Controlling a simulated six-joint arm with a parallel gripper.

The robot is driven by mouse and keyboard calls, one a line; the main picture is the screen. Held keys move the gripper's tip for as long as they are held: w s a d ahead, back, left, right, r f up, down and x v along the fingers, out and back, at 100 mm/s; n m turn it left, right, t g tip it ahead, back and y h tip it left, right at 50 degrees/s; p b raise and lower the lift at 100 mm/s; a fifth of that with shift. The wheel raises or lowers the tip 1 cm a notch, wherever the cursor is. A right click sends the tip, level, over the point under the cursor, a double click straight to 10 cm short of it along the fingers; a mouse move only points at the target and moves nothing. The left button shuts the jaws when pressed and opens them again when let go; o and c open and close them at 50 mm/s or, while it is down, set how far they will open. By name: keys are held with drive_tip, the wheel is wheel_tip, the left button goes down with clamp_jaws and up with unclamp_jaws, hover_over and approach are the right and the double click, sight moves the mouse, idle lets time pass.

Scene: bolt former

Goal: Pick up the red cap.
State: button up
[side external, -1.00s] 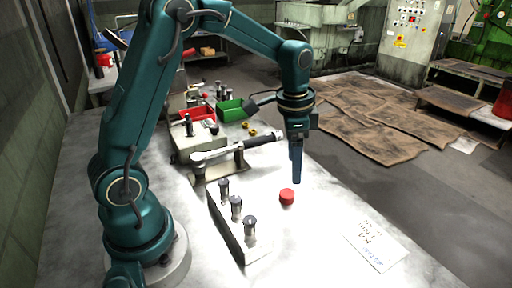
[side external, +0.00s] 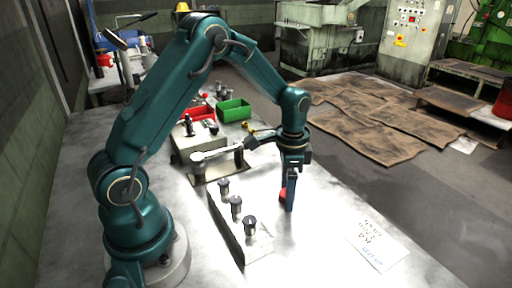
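The red cap (side external: 283,194) is small and round and sits on the light worktable. My gripper (side external: 290,207) points straight down at the cap, with its blue fingers low near the table. The fingers cover the right part of the cap, so only its left part shows. From this side the fingers overlap, and I cannot tell whether they are apart, touching the cap or closed on it.
A stand with several dark-topped metal bolts (side external: 236,206) is left of the cap. A lever tool (side external: 220,152) stands behind it. Red (side external: 198,113) and green (side external: 234,110) bins are farther back. A paper note (side external: 377,246) lies front right; the table between is clear.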

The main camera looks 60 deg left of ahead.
sight(282, 191)
clamp_jaws()
drive_tip(key=shift+r, duration=0.6)
drive_tip(key=r, duration=0.2)
drive_tip(key=a+r, duration=0.1)
drive_tip(key=shift+s+a+r, duration=0.1)
drive_tip(key=shift+s+r, duration=0.25)
drive_tip(key=shift+r, duration=0.05)
drive_tip(key=s+a+r, duration=0.5)
drive_tip(key=a+r, duration=0.1)
drive_tip(key=a, duration=0.2)
drive_tip(key=shift+s+a, duration=0.25)
drive_tip(key=shift+s, duration=0.15)
drive_tip(key=shift+s+d, duration=0.1)
